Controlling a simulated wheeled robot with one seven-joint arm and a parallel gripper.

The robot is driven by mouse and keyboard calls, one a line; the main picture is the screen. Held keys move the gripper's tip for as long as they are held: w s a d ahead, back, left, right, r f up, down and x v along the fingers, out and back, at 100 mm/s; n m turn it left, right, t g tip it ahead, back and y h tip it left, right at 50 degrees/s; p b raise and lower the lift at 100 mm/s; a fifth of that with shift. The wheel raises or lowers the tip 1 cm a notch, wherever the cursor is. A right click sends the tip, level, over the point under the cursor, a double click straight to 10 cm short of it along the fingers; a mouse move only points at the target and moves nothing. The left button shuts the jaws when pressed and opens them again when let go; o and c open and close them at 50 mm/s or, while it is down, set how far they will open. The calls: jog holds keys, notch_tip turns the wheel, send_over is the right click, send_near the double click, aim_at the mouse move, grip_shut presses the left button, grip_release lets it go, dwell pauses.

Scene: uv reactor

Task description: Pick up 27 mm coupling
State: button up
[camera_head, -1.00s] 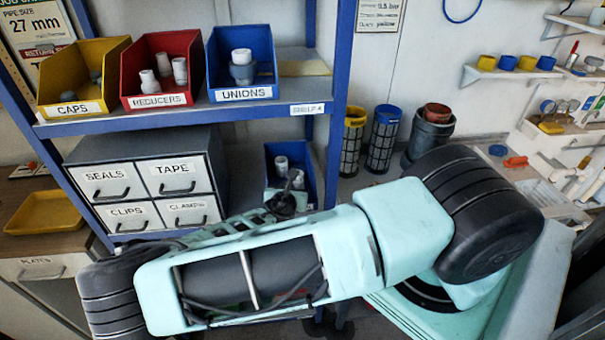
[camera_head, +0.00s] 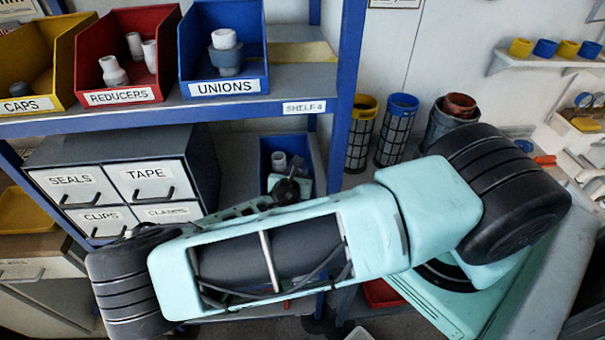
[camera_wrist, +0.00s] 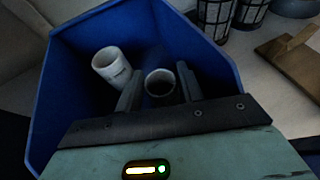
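A blue bin (camera_wrist: 82,45) holds two white pipe pieces that look like couplings. One coupling (camera_wrist: 112,66) leans at the left of the bin, with a dark marking too small to read. The other coupling (camera_wrist: 160,84) stands with its open end up between the fingers of my gripper (camera_wrist: 158,88). The fingers are apart, one on each side of it; I cannot tell if they touch it. I cannot read a size on either. In the head view, the blue bin (camera_head: 267,152) sits on the lower shelf, with my gripper (camera_head: 290,188) over its front, partly hiding it.
The upper shelf (camera_head: 300,88) holds bins of caps (camera_head: 28,105), reducers (camera_head: 125,97) and unions (camera_head: 224,88). A grey drawer unit (camera_head: 205,165) stands left of the blue bin. A blue post (camera_head: 345,90) and mesh cylinders (camera_head: 397,130) stand to the right.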

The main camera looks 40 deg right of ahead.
jog(key=c, duration=0.6)
